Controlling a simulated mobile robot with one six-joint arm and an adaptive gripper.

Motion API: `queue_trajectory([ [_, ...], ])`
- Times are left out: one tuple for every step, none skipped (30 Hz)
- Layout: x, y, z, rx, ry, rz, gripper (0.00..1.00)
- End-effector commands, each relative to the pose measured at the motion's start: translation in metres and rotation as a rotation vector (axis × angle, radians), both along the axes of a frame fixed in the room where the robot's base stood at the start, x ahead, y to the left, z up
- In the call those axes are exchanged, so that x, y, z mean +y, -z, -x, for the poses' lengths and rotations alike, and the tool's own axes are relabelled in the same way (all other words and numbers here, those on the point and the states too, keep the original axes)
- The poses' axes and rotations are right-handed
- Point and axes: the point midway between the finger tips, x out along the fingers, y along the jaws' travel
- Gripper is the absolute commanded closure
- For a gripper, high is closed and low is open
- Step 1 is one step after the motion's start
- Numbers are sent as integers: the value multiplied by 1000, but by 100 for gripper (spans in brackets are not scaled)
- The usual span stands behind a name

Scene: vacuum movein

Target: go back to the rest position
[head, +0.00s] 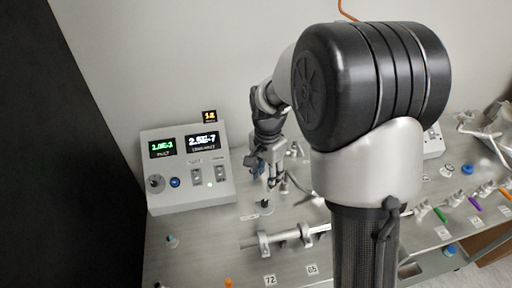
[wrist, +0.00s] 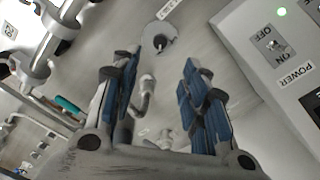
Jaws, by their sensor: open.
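My gripper (head: 262,170) hangs over the grey bench to the right of the control box, with its fingers pointing down. In the wrist view my gripper (wrist: 158,82) has its blue-padded fingers apart, with nothing held between them. A round metal disc with a short post (wrist: 158,42) lies beyond the fingertips; it also shows below the gripper in the head view (head: 264,208). A bent metal pipe fitting (wrist: 143,98) shows between the fingers, farther down. My arm's large dark joint hides the middle of the bench in the head view.
The control box (head: 187,199) with lit displays stands at left; its power switch panel (wrist: 285,55) is close at right in the wrist view. A metal tube on brackets (head: 285,238) runs along the front. Coloured handles, including a green one (head: 441,215), lie at right. A wall stands behind.

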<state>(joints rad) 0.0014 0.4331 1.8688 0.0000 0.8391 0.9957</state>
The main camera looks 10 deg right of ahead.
Motion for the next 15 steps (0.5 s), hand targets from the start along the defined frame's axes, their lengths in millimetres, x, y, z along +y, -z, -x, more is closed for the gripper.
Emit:
queue_trajectory([
  [0,0,0,0,0,0,59],
  [0,0,0,0,0,0,59],
  [0,0,0,0,0,0,59],
  [0,-1,0,-1,-2,0,59],
  [0,-3,1,-4,-6,0,59],
  [0,-7,3,-9,-16,0,59],
  [0,-12,5,-16,-27,1,59],
  [0,-18,8,-24,-44,0,59],
  [0,-28,13,-36,-70,2,59],
  [0,-36,18,-48,-94,2,59],
  [0,-46,24,-59,-122,3,59],
  [0,-59,33,-77,-164,6,59],
  [0,-68,41,-91,-198,9,59],
  [0,-78,49,-106,-233,13,59],
  [0,-89,60,-125,-280,18,59],
])
